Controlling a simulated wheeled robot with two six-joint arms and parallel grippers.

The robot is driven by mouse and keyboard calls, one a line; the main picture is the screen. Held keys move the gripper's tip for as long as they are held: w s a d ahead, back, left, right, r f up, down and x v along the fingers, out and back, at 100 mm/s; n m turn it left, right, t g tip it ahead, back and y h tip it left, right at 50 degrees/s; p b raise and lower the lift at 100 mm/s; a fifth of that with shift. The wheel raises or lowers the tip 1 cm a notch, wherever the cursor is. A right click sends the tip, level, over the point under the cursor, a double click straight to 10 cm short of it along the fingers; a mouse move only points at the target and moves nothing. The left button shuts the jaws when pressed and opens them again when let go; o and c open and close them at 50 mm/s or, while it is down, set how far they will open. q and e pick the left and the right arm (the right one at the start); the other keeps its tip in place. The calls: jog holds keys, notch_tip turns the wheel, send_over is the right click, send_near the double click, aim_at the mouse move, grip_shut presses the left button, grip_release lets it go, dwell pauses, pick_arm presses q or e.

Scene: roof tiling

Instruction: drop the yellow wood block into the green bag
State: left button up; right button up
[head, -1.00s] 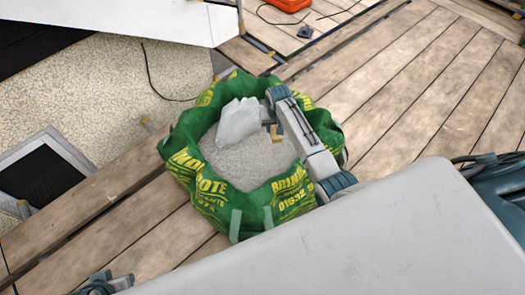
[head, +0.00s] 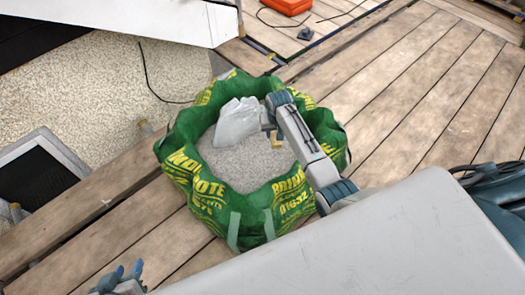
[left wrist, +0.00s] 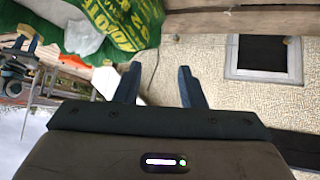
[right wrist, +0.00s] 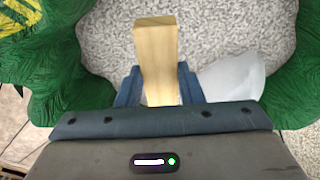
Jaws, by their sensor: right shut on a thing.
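The green bag (head: 180,190) with yellow lettering stands open on the wooden deck, with grey gravel-like fill showing inside. My right gripper (right wrist: 160,88) is shut on the yellow wood block (right wrist: 155,52) and holds it over the bag's mouth, above the fill. The block shows small in the head view (head: 278,143), under the end of my right arm. My left gripper (head: 127,272) is at the bottom left of the head view, away from the bag. In the left wrist view its fingers (left wrist: 158,86) are apart with nothing between them.
A crumpled whitish piece (head: 238,120) sits in the bag, beside my right gripper. An orange case (head: 287,6) and a black cable lie at the back. A dark framed panel (head: 40,175) is at the left. Bare deck (head: 420,90) stretches to the right.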

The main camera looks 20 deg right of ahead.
jog(key=o, duration=1.1)
jog(key=shift+c, duration=0.2)
pick_arm(q)
jog(key=s+a+r+g+y+p, duration=0.1)
jog(key=g+p, duration=0.1)
jog(key=shift+s+a+r+m+p, duration=0.25)
jog(key=shift+a+r+m+p, duration=0.05)
jog(key=shift+a+r+p, duration=0.05)
pick_arm(e)
notch_tip(320, 180, up, 11)
jog(key=s, duration=0.1)
jog(key=shift+s+a+f, duration=0.15)
jog(key=shift+s+a, duration=0.05)
jog(key=shift+s, duration=0.05)
